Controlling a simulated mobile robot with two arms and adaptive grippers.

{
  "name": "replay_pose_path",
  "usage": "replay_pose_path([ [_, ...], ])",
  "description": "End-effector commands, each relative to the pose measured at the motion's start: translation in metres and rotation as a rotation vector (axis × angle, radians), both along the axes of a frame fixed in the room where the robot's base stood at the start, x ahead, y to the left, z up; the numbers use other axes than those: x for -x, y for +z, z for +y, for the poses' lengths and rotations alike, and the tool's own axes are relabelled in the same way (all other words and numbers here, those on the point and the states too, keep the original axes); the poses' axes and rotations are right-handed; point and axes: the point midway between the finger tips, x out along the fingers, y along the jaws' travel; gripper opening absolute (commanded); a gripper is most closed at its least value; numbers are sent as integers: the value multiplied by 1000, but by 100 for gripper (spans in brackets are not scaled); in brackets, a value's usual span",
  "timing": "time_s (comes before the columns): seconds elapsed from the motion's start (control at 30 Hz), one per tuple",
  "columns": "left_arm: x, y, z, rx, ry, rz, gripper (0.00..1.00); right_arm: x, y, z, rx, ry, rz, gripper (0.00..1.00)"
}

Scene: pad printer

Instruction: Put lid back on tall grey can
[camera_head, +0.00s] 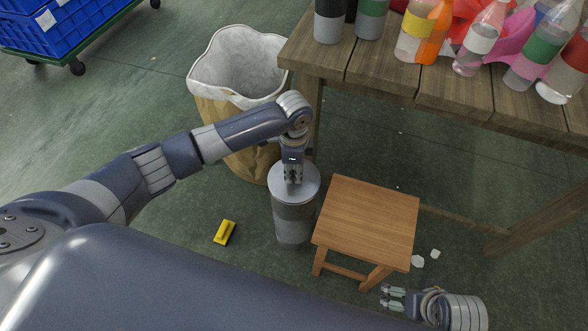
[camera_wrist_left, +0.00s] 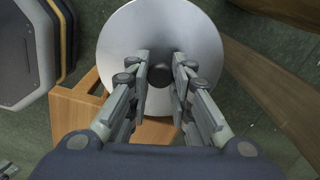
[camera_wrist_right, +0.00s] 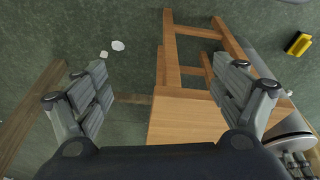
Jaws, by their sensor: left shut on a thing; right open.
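The tall grey can (camera_head: 294,218) stands upright on the floor between the bin and the stool. Its round silver lid (camera_head: 309,178) is at the can's top; from these views I cannot tell whether it is fully seated. In the left wrist view the lid (camera_wrist_left: 205,40) has a dark knob (camera_wrist_left: 159,72) at its middle. My left gripper (camera_head: 292,180) reaches down over the lid and is shut on the knob; it also shows in the left wrist view (camera_wrist_left: 159,80). My right gripper (camera_head: 388,297) is open and empty, low beside the stool; its fingers are wide apart in the right wrist view (camera_wrist_right: 160,92).
A wooden stool (camera_head: 368,220) stands right beside the can. A lined bin (camera_head: 235,100) is behind it. A wooden table (camera_head: 420,90) with several bottles is at the upper right. A yellow object (camera_head: 225,232) and white scraps (camera_head: 417,261) lie on the floor.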

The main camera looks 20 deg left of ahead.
Motion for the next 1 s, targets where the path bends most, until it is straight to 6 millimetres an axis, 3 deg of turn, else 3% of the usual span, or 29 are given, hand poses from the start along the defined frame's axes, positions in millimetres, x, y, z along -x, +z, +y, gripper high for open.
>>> replay_pose_path([
  [1.0,0,0,0,0,0,0,1,-6,-20,1,0,2,6,89],
])
